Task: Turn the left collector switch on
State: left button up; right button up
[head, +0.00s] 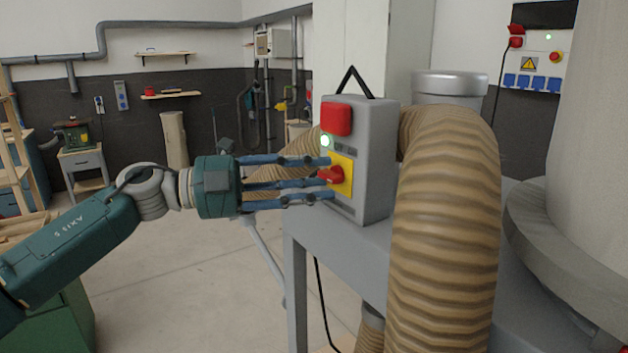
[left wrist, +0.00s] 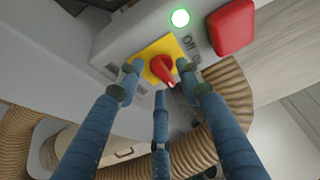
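The collector switch is a red rotary knob (head: 330,174) on a yellow plate (head: 341,183) on the front of a grey control box (head: 372,150). The knob also shows in the left wrist view (left wrist: 163,69), with partly readable lettering beside it. A round lamp (head: 324,141) above the plate glows green-white. My left gripper (head: 325,178) has its three blue fingers spread and reaching to the knob from the left. In the left wrist view the fingertips (left wrist: 158,80) stand apart around the knob; whether any touches it I cannot tell. My right gripper is not in view.
A larger red button (head: 336,119) sits above the lamp. A thick tan ribbed hose (head: 445,220) curves close to the box's right. The box stands on a grey metal stand (head: 345,245). The floor at left is mostly clear.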

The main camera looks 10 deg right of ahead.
pick_arm(q)
jog(key=a, duration=1.2)
jog(key=shift+d, duration=0.1)
